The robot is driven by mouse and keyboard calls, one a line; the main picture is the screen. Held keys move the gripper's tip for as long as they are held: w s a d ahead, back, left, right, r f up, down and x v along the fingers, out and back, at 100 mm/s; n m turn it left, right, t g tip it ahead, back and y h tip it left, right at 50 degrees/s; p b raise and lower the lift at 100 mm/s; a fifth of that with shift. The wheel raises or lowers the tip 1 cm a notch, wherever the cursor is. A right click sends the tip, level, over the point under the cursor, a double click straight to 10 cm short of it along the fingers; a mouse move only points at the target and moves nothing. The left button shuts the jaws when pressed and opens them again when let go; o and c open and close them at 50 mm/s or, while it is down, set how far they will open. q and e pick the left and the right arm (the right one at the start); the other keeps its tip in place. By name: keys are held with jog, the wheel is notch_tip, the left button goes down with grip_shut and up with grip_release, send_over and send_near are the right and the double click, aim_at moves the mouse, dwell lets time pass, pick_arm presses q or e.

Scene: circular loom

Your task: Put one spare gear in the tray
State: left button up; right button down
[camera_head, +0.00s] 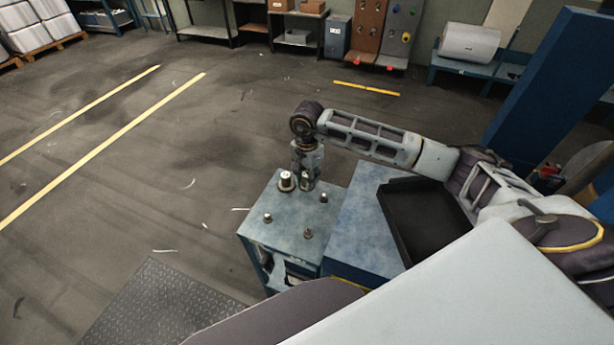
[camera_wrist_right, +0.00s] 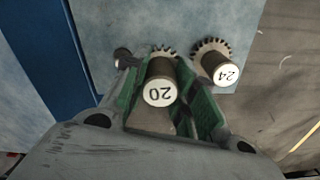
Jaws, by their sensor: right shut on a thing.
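My right gripper (camera_head: 307,184) points down over the small blue table and is shut on a spare gear marked 20 (camera_wrist_right: 160,86), a dark hub with a white label and teeth at its far end. In the head view that gear is mostly hidden by the fingers. A second spare gear, marked 24 (camera_wrist_right: 215,66), stands upright on the table right beside the gripper; it also shows in the head view (camera_head: 286,181). I cannot tell whether the held gear touches the table. My left gripper is not in view.
The small blue table (camera_head: 284,208) carries several short pegs, one at its front (camera_head: 308,233) and one at its left (camera_head: 267,217). Open floor (camera_head: 150,170) lies to the left.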

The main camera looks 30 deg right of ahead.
jog(key=shift+s+a+f+n, duration=0.15)
jog(key=shift+a+n, duration=0.1)
jog(key=shift+n, duration=0.25)
jog(key=shift+w+a+f+n, duration=0.1)
jog(key=shift+a+n, duration=0.1)
jog(key=shift+n, duration=0.3)
jog(key=n, duration=0.1)
jog(key=s+a+n, duration=0.1)
jog(key=n, duration=0.2)
jog(key=shift+s+a+f, duration=0.15)
jog(key=shift+f, duration=0.25)
jog(key=shift+s+a+f+n, duration=0.2)
jog(key=shift+s+a+n, duration=0.1)
jog(key=shift+n, duration=0.75)
jog(key=shift+s+a+f+n, duration=0.25)
jog(key=shift+n, duration=0.85)
jog(key=shift+s+a+f+n, duration=0.2)
jog(key=shift+s+a+n, duration=0.1)
jog(key=shift+n, duration=0.75)
jog(key=shift+s+a, duration=0.1)
jog(key=shift+s+f+n, duration=0.1)
jog(key=shift+f+n, duration=0.05)
jog(key=shift+n, duration=0.15)
